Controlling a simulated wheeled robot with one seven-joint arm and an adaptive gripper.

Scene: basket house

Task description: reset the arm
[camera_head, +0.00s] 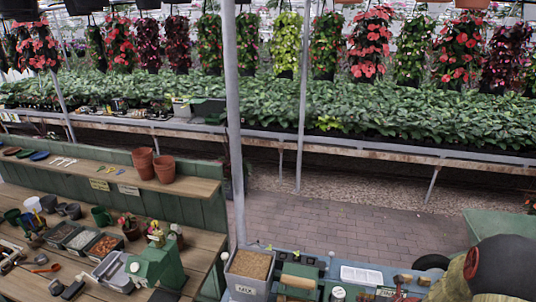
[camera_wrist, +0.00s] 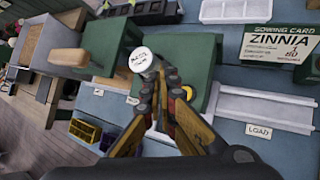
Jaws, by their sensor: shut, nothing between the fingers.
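A MIX bin (camera_head: 248,272) and a white tray (camera_head: 361,275) stand on the blue bench. The wrist view shows a ZINNIA card (camera_wrist: 283,40), a LOAD label (camera_wrist: 259,131) and yellow and purple bins (camera_wrist: 86,131). Terracotta pots (camera_head: 164,169) stand on a shelf at left. A grey post (camera_head: 234,120) rises behind the bench.

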